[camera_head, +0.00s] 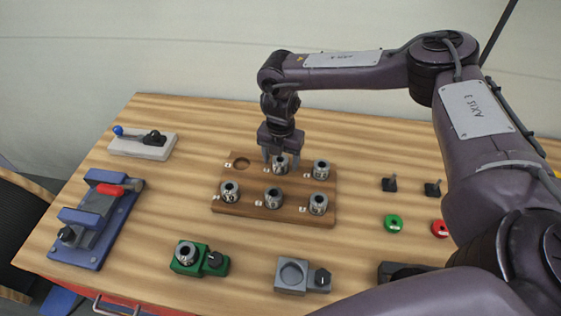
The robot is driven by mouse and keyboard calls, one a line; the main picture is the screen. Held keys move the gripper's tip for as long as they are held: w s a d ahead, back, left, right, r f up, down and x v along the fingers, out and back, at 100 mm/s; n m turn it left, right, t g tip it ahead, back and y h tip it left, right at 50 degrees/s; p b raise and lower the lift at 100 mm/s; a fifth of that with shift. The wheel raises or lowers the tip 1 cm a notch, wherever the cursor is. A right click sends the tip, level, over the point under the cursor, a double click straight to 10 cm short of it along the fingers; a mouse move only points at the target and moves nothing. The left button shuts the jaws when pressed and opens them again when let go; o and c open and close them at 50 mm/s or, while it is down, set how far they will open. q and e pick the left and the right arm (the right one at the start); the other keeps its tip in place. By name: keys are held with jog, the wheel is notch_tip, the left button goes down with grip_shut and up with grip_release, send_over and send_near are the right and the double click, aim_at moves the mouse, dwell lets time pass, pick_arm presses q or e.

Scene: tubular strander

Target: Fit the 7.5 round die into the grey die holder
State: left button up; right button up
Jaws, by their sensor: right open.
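The grey die holder (283,286) sits at the front of the table. Its round recess is empty, and a black knob stands at its right side. A wooden board (247,209) in the middle holds several steel round dies, and its back left hole is empty. The number labels are too small to read, so I cannot tell which die is the 7.5. My right gripper (280,159) points down at the back middle die (281,169), with its open fingers on either side of it. I cannot tell whether they touch it. My left gripper is not in view.
A green holder (184,267) with a die in it stands left of the grey one. A blue fixture (86,237) and a white block (143,149) are at the left. Green (394,223) and red rings and small black parts lie right. My right arm covers the right side.

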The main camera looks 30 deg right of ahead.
aim_at(280, 159)
jog(key=shift+c, duration=0.5)
grip_shut()
jog(key=shift+w, duration=0.1)
notch_tip(280, 159, up, 7)
jog(key=shift+r+b, duration=0.1)
jog(key=shift+b, duration=0.8)
notch_tip(280, 159, up, 13)
jog(key=p, duration=0.2)
